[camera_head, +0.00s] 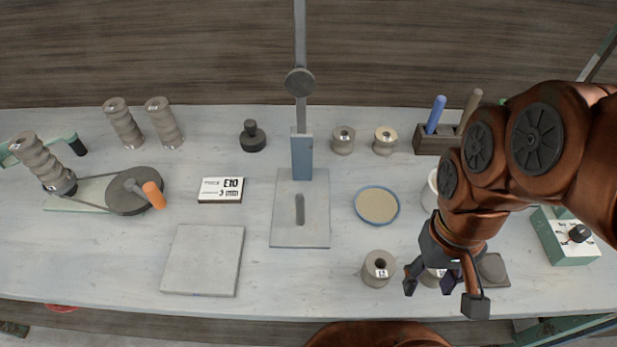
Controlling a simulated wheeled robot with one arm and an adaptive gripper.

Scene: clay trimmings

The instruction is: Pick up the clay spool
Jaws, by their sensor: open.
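A grey clay spool (379,268) with a dark hole and a small label stands upright near the front edge of the table. My gripper (443,292) is open, just right of this spool and not around it. A pale round thing (430,279) shows between its fingers, mostly hidden; I cannot tell if it is a spool. Two more short spools, a grey one (343,140) and a paler one (385,141), stand upright at the back.
A round tan dish (377,205) lies behind the front spool. A stand with a grey base plate (287,232) rises mid-table. A green box (563,240) with a knob is at right. Ridged columns (124,126) stand at left. A flat slab (203,260) lies front left.

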